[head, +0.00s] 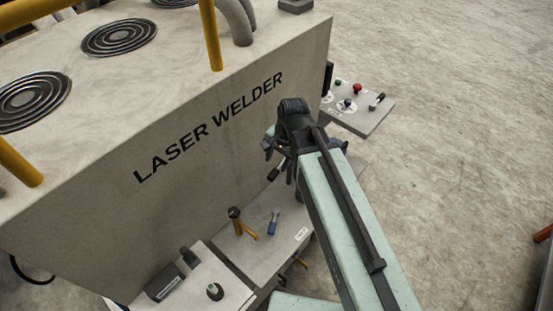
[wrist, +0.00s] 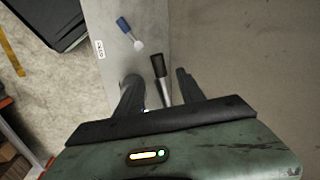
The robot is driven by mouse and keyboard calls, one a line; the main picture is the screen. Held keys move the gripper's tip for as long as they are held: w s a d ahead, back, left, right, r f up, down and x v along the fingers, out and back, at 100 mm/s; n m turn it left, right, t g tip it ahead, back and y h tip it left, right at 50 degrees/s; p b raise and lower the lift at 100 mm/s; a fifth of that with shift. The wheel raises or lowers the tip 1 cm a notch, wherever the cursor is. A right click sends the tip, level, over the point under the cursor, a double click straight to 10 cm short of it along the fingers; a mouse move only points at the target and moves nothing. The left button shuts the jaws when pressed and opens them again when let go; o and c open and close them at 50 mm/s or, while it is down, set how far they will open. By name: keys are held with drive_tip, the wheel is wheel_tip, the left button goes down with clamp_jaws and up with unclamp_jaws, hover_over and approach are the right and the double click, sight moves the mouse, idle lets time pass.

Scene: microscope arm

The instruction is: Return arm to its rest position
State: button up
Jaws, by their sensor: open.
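My arm (head: 345,215), pale green with a dark rod along it, reaches from the lower right of the head view to the front of the laser welder. My gripper (wrist: 158,77) is open in the wrist view, its two dark fingers apart. A black-handled lever (wrist: 159,66) with a pale shaft shows between the fingers, close to the left one; I cannot tell whether it touches. In the head view my dark wrist mostly hides the gripper, just in front of the welder's face.
The grey laser welder (head: 160,190) fills the left. A low shelf (head: 262,258) holds a blue-handled tool (head: 273,222) and an orange-legged stand (head: 240,222). A control panel (head: 372,117) with knobs juts out behind my wrist. Bare floor (head: 460,120) lies to the right.

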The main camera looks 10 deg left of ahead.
drive_tip(key=d+f+n+h+b, duration=0.1)
drive_tip(key=d+f+n+b, duration=0.1)
drive_tip(key=d, duration=1.2)
drive_tip(key=d+f+n+h+b, duration=0.1)
drive_tip(key=d+f+b, duration=0.4)
drive_tip(key=d, duration=1)
drive_tip(key=shift+w+d+f+n+g, duration=0.3)
drive_tip(key=shift+w+n+g, duration=0.1)
drive_tip(key=shift+n, duration=0.1)
